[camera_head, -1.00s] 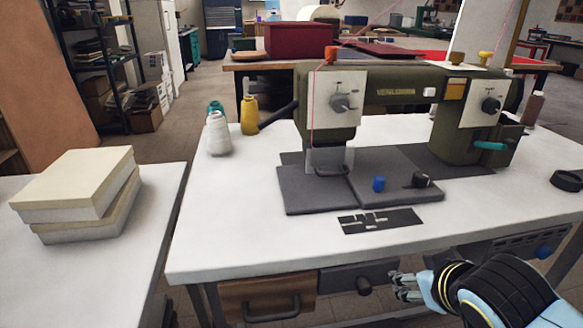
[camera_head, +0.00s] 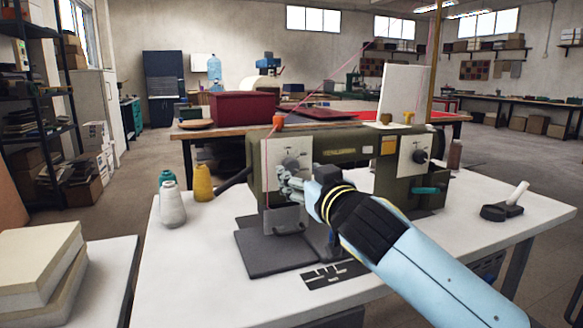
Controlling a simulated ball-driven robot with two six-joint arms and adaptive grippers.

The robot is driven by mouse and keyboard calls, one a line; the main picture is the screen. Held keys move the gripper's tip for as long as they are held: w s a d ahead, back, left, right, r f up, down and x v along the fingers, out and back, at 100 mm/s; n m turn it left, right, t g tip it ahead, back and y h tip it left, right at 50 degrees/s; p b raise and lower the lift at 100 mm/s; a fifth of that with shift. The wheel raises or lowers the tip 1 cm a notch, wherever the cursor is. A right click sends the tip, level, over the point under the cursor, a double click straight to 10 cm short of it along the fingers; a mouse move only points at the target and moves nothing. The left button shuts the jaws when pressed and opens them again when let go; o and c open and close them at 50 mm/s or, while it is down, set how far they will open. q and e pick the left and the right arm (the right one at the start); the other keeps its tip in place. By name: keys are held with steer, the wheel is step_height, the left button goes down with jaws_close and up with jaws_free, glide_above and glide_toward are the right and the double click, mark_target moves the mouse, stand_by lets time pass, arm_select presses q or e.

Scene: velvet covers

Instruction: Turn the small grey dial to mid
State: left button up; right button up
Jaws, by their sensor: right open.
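The olive-green sewing machine (camera_head: 345,148) stands on the white table. A grey dial (camera_head: 291,163) sits on the pale plate at its left end, its lower part close behind my fingers in the picture. A darker dial (camera_head: 420,156) sits on the plate at the right end. Which one is the small grey dial I cannot tell for sure. My right gripper (camera_head: 284,183) is open, its fingers pointing left just below the left dial; whether they touch it is unclear. The arm hides part of the machine and its base. My left gripper is out of view.
Thread cones, white (camera_head: 172,206) and yellow (camera_head: 203,183), stand left of the machine. A dark lever (camera_head: 234,180) sticks out from its left side. A black object with a white handle (camera_head: 502,208) lies at the right. Table front left is clear.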

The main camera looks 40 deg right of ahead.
mark_target(293, 168)
steer(key=x, duration=0.5)
steer(key=shift+w, duration=0.15)
jaws_close()
